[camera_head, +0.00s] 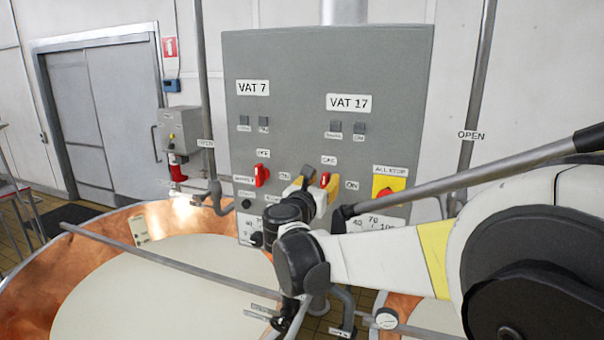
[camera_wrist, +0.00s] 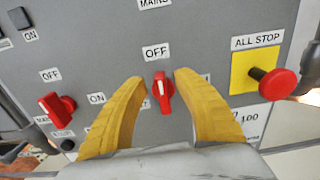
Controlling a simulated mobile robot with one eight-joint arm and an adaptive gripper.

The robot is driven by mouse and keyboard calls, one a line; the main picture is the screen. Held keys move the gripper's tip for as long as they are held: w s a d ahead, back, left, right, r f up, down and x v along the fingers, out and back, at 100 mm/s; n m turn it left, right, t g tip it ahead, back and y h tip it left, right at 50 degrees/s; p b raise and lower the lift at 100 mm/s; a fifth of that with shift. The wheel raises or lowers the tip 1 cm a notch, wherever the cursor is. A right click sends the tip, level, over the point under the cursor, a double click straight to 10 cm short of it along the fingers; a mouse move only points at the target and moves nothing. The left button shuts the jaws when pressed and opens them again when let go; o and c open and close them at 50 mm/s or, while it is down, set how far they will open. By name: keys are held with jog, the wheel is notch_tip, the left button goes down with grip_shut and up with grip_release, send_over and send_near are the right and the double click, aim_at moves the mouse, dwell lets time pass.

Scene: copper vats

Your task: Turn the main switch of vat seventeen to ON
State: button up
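The VAT 17 label (camera_head: 349,103) is on the right half of a grey control panel (camera_head: 300,60). Below it is a red rotary switch (camera_head: 324,180), which also shows in the wrist view (camera_wrist: 162,93). Its handle stands about upright, under the OFF label (camera_wrist: 156,51). An ON label (camera_head: 352,185) is to its right; in the wrist view my finger mostly covers that side. My gripper (camera_wrist: 160,80) is open, its two yellow fingers on either side of the switch. A gap shows on both sides, so I see no grip. The gripper also shows at the panel in the head view (camera_head: 315,182).
The vat 7 red switch (camera_wrist: 58,106) is just left of my fingers. A red ALL STOP button (camera_wrist: 273,88) on a yellow plate is to the right. Below the panel are copper vats (camera_head: 35,290) with rods and pipes around them.

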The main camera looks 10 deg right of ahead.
jog(key=shift+x, duration=1.05)
jog(key=shift+c, duration=0.4)
grip_shut()
jog(key=shift+s, duration=0.1)
